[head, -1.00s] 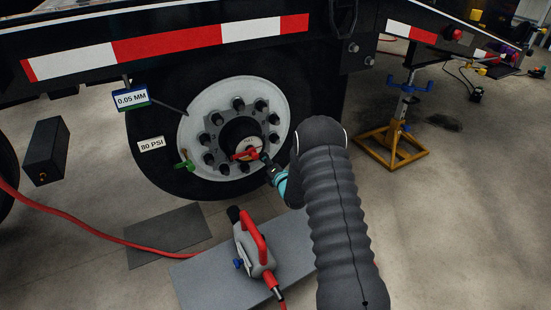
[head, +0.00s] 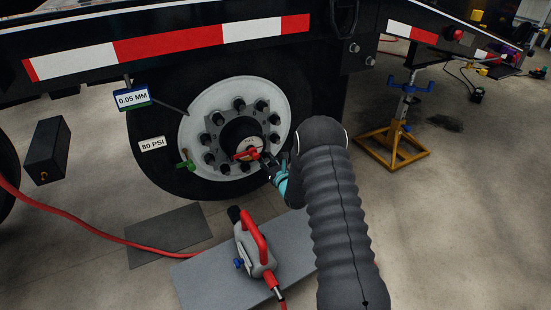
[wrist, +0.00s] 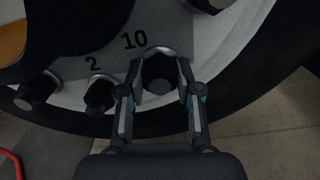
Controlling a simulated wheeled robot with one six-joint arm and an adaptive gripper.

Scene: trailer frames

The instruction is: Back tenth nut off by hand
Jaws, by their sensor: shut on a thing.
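The tenth nut (wrist: 158,74) is a dark hex nut on the wheel face, beside the printed number 10 in the wrist view. My gripper (wrist: 158,66) has one finger on each side of it and is shut on it. In the head view my gripper (head: 268,162) is at the lower right of the hub, where the arm and fingers hide this nut. The light-grey wheel (head: 197,113) carries a ring of dark nuts. Nut 2 (wrist: 99,94) sits left of the gripper in the wrist view, with another nut (wrist: 38,91) farther left.
A red piece (head: 246,155) shows at the hub centre, close to my gripper. A green clip (head: 186,164) is at the rim's lower left. An impact wrench (head: 254,247) stands on a grey mat (head: 205,286) below. A yellow jack stand (head: 393,150) is at right.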

